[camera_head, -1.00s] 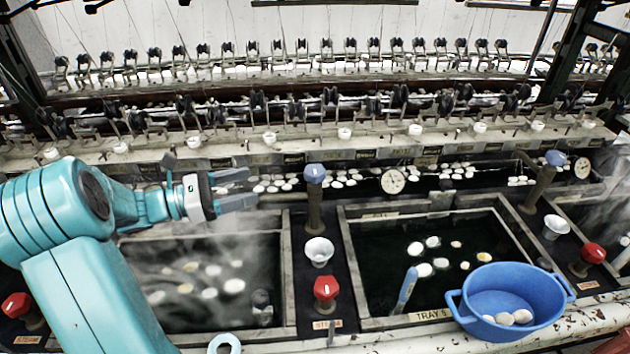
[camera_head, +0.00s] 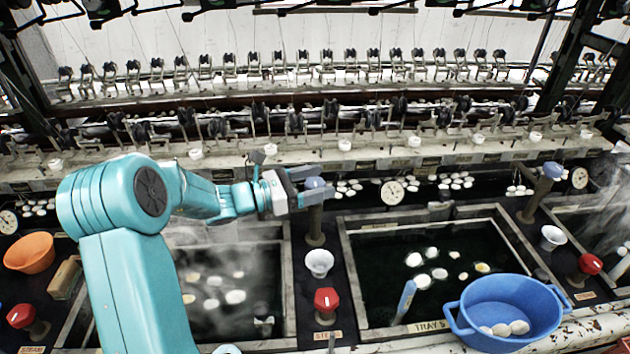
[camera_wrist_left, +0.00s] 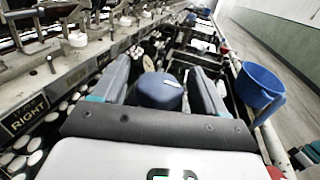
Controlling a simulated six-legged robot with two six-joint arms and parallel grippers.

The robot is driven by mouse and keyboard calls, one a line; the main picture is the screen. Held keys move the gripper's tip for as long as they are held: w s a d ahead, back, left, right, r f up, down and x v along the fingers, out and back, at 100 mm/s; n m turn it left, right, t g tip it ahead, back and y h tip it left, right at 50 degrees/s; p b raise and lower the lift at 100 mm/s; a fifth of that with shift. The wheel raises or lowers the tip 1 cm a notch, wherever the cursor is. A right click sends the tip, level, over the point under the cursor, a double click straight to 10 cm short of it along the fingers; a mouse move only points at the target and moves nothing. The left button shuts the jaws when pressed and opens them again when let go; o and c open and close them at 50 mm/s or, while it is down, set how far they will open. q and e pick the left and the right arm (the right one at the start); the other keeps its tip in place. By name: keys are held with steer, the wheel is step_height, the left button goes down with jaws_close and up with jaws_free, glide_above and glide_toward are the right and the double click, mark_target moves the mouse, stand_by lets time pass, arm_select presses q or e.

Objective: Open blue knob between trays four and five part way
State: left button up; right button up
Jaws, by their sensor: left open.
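The blue knob (camera_head: 315,183) tops a dark post between the left tray (camera_head: 225,290) and the tray labelled Tray 5 (camera_head: 370,219). My left gripper (camera_head: 312,188) is open, with its fingers at the knob. In the left wrist view the blue knob (camera_wrist_left: 158,90) sits between the two spread fingers (camera_wrist_left: 160,84), with a gap visible on its right side; whether either finger touches it I cannot tell. My right gripper is in neither view.
A red steam knob (camera_head: 326,300) and a white cup (camera_head: 319,262) stand in front of the blue knob. A blue basin (camera_head: 510,305) stands at the right front. A pressure gauge (camera_head: 393,192) is right of the knob. Steam drifts over the left tray.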

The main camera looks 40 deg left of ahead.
arm_select(q)
steer(key=c, duration=1)
steer(key=n+y+b, duration=0.2)
steer(key=y+b, duration=0.1)
steer(key=n+t+y+b, duration=0.1)
steer(key=y+b, duration=0.1)
steer(key=b, duration=0.2)
steer(key=n+t+y+b, duration=0.1)
steer(key=n+y+b, duration=0.1)
steer(key=y+b, duration=0.1)
steer(key=shift+d+f+n+y, duration=0.1)
steer(key=shift+f+n+y, duration=0.2)
steer(key=shift+o, duration=0.2)
steer(key=shift+r+n+y+b, duration=0.1)
steer(key=shift+n+y+b, duration=0.4)
steer(key=shift+y+b, duration=0.25)
steer(key=shift+r+n+y+b, duration=0.15)
steer(key=shift+n+y+b, duration=0.15)
steer(key=shift+n+y, duration=0.35)
steer(key=shift+y, duration=0.4)
steer(key=o, duration=1)
steer(key=shift+c, duration=0.2)
steer(key=shift+s, duration=0.15)
